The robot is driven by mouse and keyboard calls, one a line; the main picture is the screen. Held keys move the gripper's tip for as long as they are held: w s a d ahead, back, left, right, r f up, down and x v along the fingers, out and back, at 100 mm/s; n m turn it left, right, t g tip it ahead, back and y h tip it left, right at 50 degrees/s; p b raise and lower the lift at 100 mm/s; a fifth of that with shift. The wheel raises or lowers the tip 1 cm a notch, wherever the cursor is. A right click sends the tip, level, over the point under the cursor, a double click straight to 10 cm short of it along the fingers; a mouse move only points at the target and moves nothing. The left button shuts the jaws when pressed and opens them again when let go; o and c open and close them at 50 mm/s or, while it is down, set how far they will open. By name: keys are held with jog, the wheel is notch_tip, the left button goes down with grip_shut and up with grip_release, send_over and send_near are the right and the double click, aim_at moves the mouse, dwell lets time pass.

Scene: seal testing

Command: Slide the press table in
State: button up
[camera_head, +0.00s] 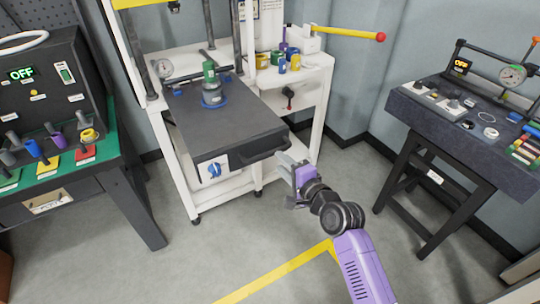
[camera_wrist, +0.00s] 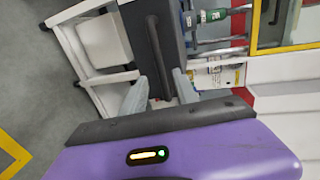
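The press table (camera_head: 235,130) is a dark grey slab that sticks out toward me from the white press frame (camera_head: 172,150). My gripper (camera_head: 288,172) is just in front of the table's right front corner, close to the handle. In the wrist view its two grey fingers (camera_wrist: 160,84) are apart, with one end of the dark handle (camera_wrist: 157,50) showing between or just beyond their tips. I cannot tell whether they touch it.
A red-tipped yellow lever (camera_head: 350,34) sticks out right of the press. Benches stand at left (camera_head: 120,165) and right (camera_head: 455,155). Floor in front is clear.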

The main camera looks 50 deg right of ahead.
aim_at(270, 151)
jog(key=shift+x, duration=3.8)
grip_shut()
